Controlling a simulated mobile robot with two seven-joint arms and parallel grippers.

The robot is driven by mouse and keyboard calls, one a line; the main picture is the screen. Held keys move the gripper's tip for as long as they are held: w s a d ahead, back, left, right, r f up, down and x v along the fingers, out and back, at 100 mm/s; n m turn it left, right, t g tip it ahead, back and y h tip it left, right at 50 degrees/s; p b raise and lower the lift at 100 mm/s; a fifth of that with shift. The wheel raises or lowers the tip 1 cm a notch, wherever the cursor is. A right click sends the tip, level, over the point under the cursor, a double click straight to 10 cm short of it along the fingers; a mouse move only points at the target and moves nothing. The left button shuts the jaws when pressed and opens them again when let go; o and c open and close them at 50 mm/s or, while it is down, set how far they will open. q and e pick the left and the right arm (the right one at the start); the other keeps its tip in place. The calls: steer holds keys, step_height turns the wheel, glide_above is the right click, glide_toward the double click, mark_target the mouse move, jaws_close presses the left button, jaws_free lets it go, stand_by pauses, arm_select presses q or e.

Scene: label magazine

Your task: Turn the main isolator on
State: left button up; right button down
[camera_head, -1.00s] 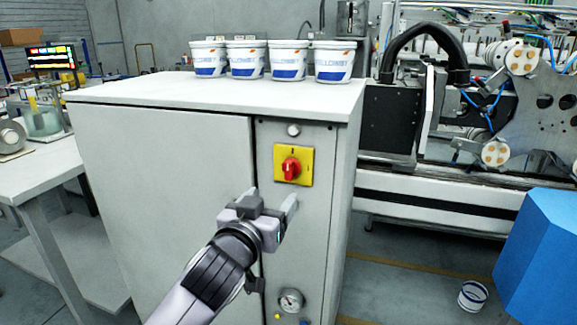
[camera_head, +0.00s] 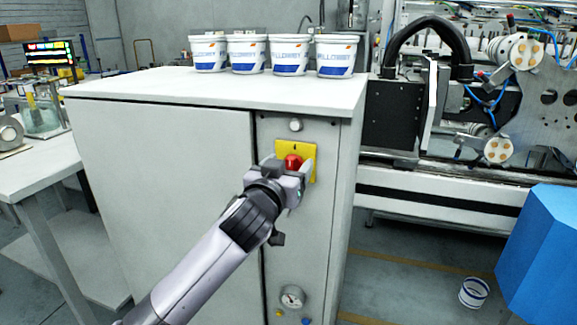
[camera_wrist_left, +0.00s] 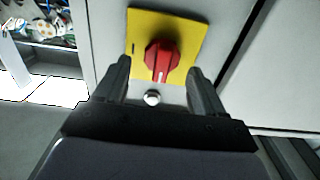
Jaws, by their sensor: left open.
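The main isolator is a red rotary knob (camera_head: 293,161) on a yellow square plate (camera_head: 310,150), fixed to the narrow right panel of a grey cabinet. My left gripper (camera_head: 292,158) is open at the plate, its fingers on either side of the knob in the head view and hiding part of the plate. In the left wrist view the knob (camera_wrist_left: 161,60) sits between and just beyond the two open fingertips (camera_wrist_left: 160,72). I cannot tell whether the fingers touch it. A small round silver fitting shows below the plate there. My right gripper is not in view.
The cabinet (camera_head: 170,185) has several white and blue tubs (camera_head: 290,56) on its top. A gauge (camera_head: 292,296) sits low on the same panel. A printing machine (camera_head: 450,110) stands right, with a blue block (camera_head: 545,255) and a small bucket (camera_head: 473,292) on the floor.

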arm_select(q)
steer(key=shift+w+d, duration=0.1)
steer(key=shift+w, duration=0.1)
steer(key=c, duration=1.1)
steer(key=shift+o, duration=0.2)
